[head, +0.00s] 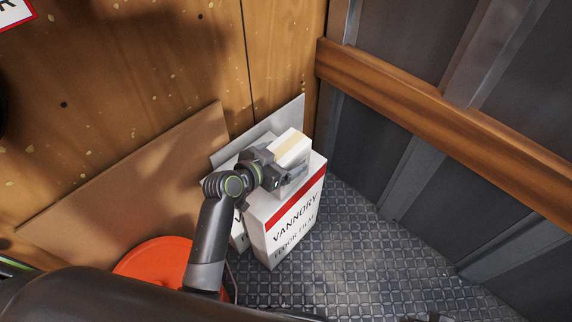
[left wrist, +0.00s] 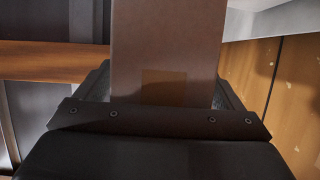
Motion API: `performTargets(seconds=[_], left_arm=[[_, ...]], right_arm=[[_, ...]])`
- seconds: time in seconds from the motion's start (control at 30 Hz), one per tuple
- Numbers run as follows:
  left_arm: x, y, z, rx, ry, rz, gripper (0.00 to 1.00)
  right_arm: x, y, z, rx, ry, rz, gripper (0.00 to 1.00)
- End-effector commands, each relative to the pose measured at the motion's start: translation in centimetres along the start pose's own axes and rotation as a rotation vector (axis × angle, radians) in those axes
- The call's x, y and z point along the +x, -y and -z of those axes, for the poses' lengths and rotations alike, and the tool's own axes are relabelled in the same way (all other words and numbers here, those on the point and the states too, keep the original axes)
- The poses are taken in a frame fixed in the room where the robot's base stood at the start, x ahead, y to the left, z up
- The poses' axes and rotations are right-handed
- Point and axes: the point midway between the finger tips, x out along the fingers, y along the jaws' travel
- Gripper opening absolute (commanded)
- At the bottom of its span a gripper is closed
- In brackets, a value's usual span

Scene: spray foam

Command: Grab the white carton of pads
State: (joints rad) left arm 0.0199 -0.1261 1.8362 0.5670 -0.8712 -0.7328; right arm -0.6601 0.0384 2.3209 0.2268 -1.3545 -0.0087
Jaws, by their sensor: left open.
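The white carton (head: 292,147) with a tan strip on top sits at the top of a white "VANNORY" floor film box near the wall corner. My left gripper (head: 282,168) is at the carton's near end, with its jaws open and one finger on either side. In the left wrist view the carton (left wrist: 165,45) looks shaded and stands between the two fingers, with a tan patch low on its face. Whether the fingers touch it I cannot tell.
The VANNORY box (head: 285,225) has a red band, with another white box partly hidden beside it. An orange round lid (head: 150,262) is below my left arm. A brown board (head: 130,185) and a grey panel lean on the wooden wall. Patterned metal floor (head: 370,250) is clear at right.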

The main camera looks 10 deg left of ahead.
Motion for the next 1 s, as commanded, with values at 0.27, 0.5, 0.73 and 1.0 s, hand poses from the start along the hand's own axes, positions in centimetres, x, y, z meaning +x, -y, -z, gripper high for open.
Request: performTargets(seconds=[0.27,0.5,0.73,1.0], left_arm=[[-0.1,0.0,0.0,0.0,0.0,0.0,0.67],[-0.1,0.0,0.0,0.0,0.0,0.0,0.35],[-0.1,0.0,0.2,0.0,-0.003,0.0,0.32],[-1.6,0.0,3.9,0.002,-0.008,0.001,0.32]], right_arm=[[0.0,0.0,0.0,0.0,0.001,-0.001,0.36],[0.0,0.0,0.0,0.0,0.001,-0.001,0.36],[0.0,0.0,0.0,0.0,0.0,-0.001,0.36],[0.9,-0.7,-0.6,0.009,0.056,-0.03,0.36]])
